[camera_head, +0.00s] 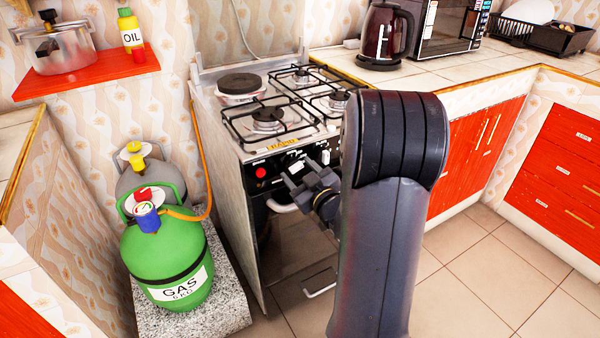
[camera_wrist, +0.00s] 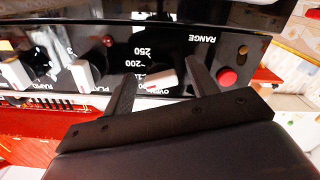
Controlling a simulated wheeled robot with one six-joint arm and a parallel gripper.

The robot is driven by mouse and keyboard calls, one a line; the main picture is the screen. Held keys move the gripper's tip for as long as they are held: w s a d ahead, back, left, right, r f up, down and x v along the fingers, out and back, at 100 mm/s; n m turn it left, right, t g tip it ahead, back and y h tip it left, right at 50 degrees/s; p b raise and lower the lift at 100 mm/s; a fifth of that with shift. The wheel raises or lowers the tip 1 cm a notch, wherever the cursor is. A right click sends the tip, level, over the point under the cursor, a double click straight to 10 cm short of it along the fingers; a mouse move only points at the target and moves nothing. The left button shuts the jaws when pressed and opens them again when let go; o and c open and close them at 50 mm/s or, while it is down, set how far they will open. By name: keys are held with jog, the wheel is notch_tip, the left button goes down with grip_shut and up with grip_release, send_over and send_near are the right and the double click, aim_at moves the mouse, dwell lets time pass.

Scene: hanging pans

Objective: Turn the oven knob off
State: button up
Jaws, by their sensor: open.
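The oven knob (camera_wrist: 161,80) is a white bar-shaped knob on the stove's black front panel. The wrist view shows the panel upside down, with "OVEN" and temperature numbers beside the knob. My gripper (camera_wrist: 160,74) is open, with one dark finger on each side of this knob. I cannot tell whether either finger touches it. In the head view my gripper (camera_head: 298,175) is at the panel's left part, right of the red button (camera_head: 260,172). The stove (camera_head: 225,165) has several burners on top.
More white knobs (camera_wrist: 83,76) sit along the panel beside the oven knob. An oven handle (camera_head: 280,206) runs below. A green gas cylinder (camera_head: 165,262) stands left of the stove, with an orange hose (camera_head: 206,190). Tiled floor (camera_head: 470,275) is open at the right.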

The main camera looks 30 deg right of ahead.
jog(key=c, duration=1)
jog(key=shift+o, duration=0.2)
jog(key=shift+f+n+b, duration=0.1)
jog(key=shift+n+b, duration=0.2)
jog(key=shift+b, duration=0.3)
jog(key=n+b, duration=0.2)
jog(key=b, duration=0.1)
jog(key=shift+f, duration=0.15)
jog(key=n+b, duration=0.3)
jog(key=b, duration=0.1)
jog(key=shift+d+n, duration=0.15)
jog(key=shift+n, duration=0.15)
jog(key=n+b, duration=0.4)
jog(key=b, duration=0.1)
jog(key=shift+r, duration=0.2)
jog(key=shift+r+n+b, duration=0.25)
jog(key=shift+n+b, duration=1)
jog(key=shift+n, duration=0.55)
